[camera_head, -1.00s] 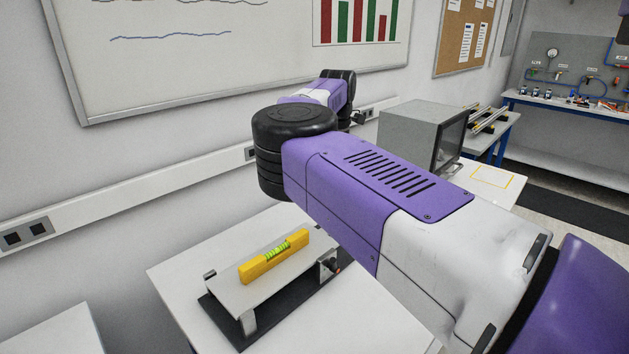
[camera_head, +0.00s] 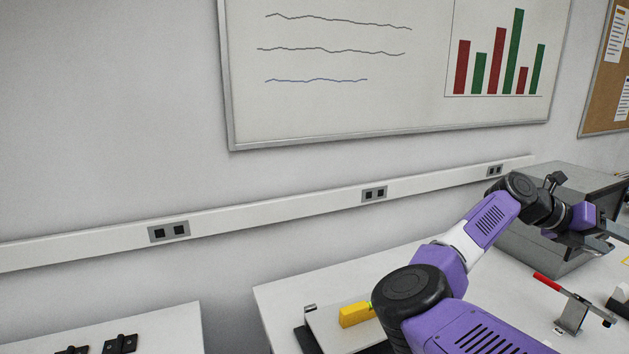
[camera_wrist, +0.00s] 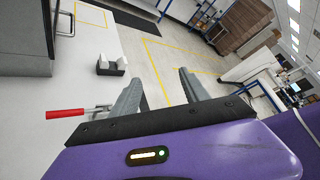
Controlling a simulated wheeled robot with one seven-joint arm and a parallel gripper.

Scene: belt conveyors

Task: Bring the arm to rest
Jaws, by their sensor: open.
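My arm reaches from the lower right of the head view over the white table (camera_head: 283,291), bent at a dark round joint. My gripper (camera_head: 598,240) is at the right, beside the grey box-shaped machine (camera_head: 533,252). In the wrist view my gripper (camera_wrist: 159,80) has its two fingers spread apart with nothing between them. The view past the fingers is of open floor and the table's edge. My arm hides part of the table.
A yellow spirit level (camera_head: 356,314) lies on a plate behind my arm's elbow. A red-handled clamp (camera_head: 571,310) stands on the table below my gripper, also in the wrist view (camera_wrist: 66,114). Another table (camera_head: 165,325) is at lower left.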

